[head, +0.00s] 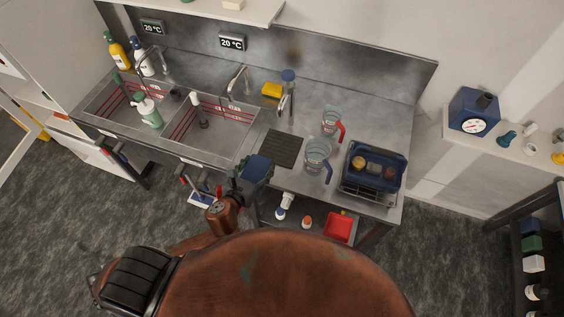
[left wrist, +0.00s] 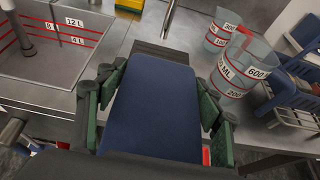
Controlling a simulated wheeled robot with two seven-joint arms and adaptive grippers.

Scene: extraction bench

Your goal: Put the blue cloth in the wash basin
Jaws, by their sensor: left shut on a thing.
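The blue cloth (head: 257,167) is held in my left gripper (head: 247,178) at the front edge of the steel bench, just in front of the dark ribbed mat. In the left wrist view the cloth (left wrist: 152,112) looks like a flat folded pad between the green-padded fingers (left wrist: 155,105), which are shut on it. Two steel basins with red level lines lie to the left: a right one (head: 231,140) nearer the gripper and a left one (head: 98,106). I cannot tell from labels which is the wash basin. My right gripper is not in view.
Right of the cloth stand two measuring jugs (head: 317,156) and a blue crate (head: 372,168). The dark mat (head: 283,148) is bare. Taps (head: 238,80) rise behind the basins.

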